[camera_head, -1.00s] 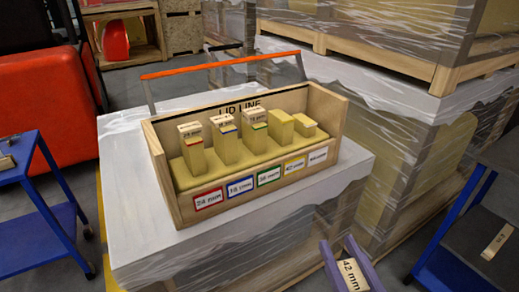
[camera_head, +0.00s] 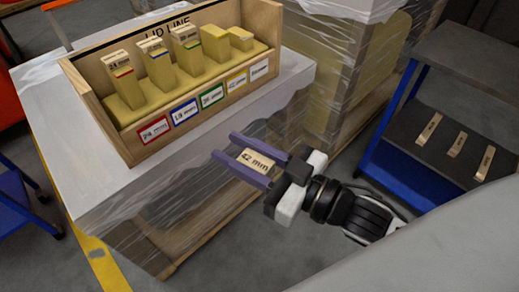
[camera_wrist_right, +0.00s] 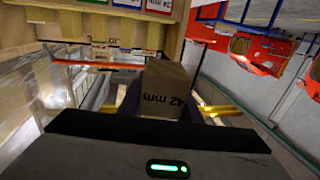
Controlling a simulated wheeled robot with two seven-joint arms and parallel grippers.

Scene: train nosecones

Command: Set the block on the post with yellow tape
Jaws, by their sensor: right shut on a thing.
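My right gripper (camera_head: 224,147) has purple fingers and is shut on a pale wooden block (camera_head: 258,161) marked 42 mm. It holds the block in the air in front of the wooden tray (camera_head: 195,118), below and right of its front edge. The block also shows in the right wrist view (camera_wrist_right: 166,90). The fourth post (camera_head: 214,46) stands above the yellow-bordered label (camera_head: 236,83); it is bare on top. Its tape is hard to make out. My left gripper is out of view.
Three posts with red (camera_head: 122,80), blue (camera_head: 157,64) and green (camera_head: 187,50) tape carry blocks. A short bare post (camera_head: 240,40) stands at the row's right end. A blue cart (camera_head: 400,160) at right holds three loose wooden pieces. The tray rests on a wrapped pallet load (camera_head: 70,130).

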